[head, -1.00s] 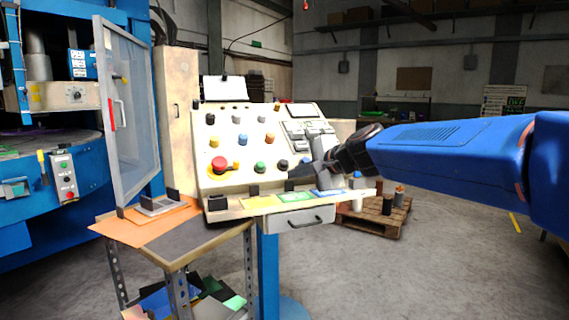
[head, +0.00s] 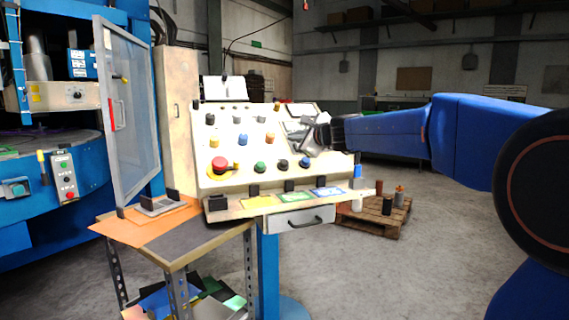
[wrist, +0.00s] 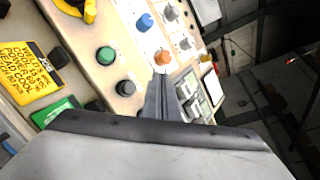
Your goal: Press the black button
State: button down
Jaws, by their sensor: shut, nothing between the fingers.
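The black button (head: 283,165) sits in the lower row of the sloped cream control panel (head: 203,182), between a green button (head: 260,167) and a blue button (head: 304,162). It also shows in the wrist view (wrist: 125,88), left of my fingers and below the green button (wrist: 106,56). My gripper (head: 296,146) is over the right part of the panel, above and right of the black button, and apart from it. In the wrist view, my gripper (wrist: 162,76) is shut and empty, with its tips near an orange button (wrist: 162,57).
A red mushroom button (head: 219,165) is at the panel's lower left. Blue (head: 242,139) and orange (head: 270,138) buttons are in the row above. A ledge with coloured cards (head: 257,202) runs below the panel. A clear-paned door (head: 130,150) stands to the left.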

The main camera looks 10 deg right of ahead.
jog(key=shift+f, duration=0.1)
jog(key=w+f, duration=0.5)
jog(key=f, duration=0.2)
jog(key=shift+a, duration=0.45)
jog(key=shift+f, duration=0.1)
dwell(1.8)
jog(key=shift+w+f, duration=0.2)
jog(key=shift+f, duration=0.05)
jog(key=shift+w+a+f, duration=0.1)
jog(key=shift+w+f, duration=0.2)
jog(key=shift+f, duration=0.1)
dwell(1.1)
dwell(0.3)
jog(key=shift+s+r, duration=0.5)
jog(key=shift+r, duration=0.25)
jog(key=shift+s+d+r, duration=0.2)
jog(key=shift+s+r, duration=0.55)
jog(key=shift+r, duration=0.3)
jog(key=shift+s+d+r, duration=0.15)
jog(key=shift+s+r, duration=0.55)
jog(key=shift+r, duration=0.3)
